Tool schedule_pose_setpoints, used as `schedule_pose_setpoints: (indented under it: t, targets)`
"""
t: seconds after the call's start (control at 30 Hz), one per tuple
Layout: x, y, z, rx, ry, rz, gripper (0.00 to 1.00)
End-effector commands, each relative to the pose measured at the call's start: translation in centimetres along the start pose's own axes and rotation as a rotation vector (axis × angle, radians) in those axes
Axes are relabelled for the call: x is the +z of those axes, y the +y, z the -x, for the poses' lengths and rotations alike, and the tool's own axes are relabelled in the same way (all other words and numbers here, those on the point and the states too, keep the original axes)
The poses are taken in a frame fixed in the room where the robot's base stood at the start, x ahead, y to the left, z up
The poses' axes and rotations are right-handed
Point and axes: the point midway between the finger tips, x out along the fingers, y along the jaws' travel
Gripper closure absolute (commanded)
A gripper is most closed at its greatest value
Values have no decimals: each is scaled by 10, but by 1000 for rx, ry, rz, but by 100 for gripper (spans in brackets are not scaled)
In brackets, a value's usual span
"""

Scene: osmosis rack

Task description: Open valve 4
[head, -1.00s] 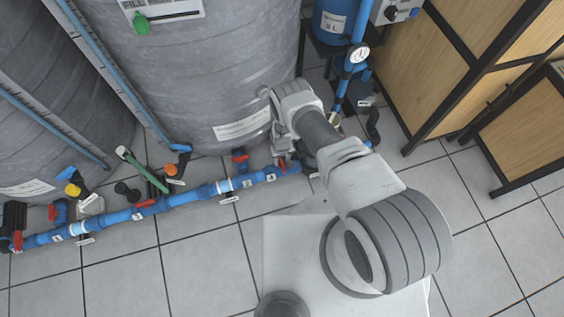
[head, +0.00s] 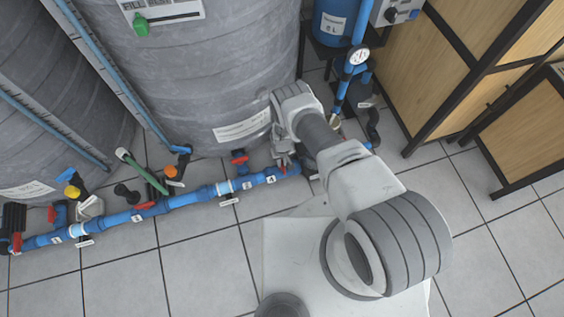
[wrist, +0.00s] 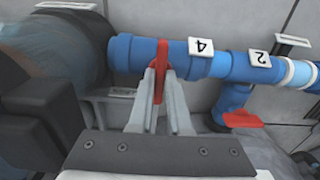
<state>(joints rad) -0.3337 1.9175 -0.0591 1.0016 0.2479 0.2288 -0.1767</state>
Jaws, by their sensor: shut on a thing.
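Valve 4 is on the blue pipe along the floor. Its red handle (wrist: 162,70) shows in the wrist view beside an upside-down tag "4" (wrist: 200,46). My gripper (wrist: 160,85) is shut on this handle, with one finger on each side. The handle stands roughly across the pipe in this view. In the head view my gripper (head: 284,158) is at the right end of the blue pipe, just beside the tag 4 (head: 271,180). The handle is mostly hidden by my gripper there.
Valve 2's red handle (wrist: 243,119) is close to the right in the wrist view. The blue pipe (head: 185,199) runs left past more valves. A large grey tank (head: 205,75) stands behind. Wooden cabinets (head: 480,70) stand at right. The tiled floor (head: 190,265) in front is clear.

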Motion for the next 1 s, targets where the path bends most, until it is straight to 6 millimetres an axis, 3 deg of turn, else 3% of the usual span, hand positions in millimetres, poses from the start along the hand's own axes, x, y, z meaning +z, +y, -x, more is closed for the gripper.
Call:
schedule_pose_setpoints:
  t: [0.37, 1.0]
  targets:
    - [-1, 0, -2, -2, 1, 174, 100]
    - [-1, -1, 0, 0, 3, 776, 100]
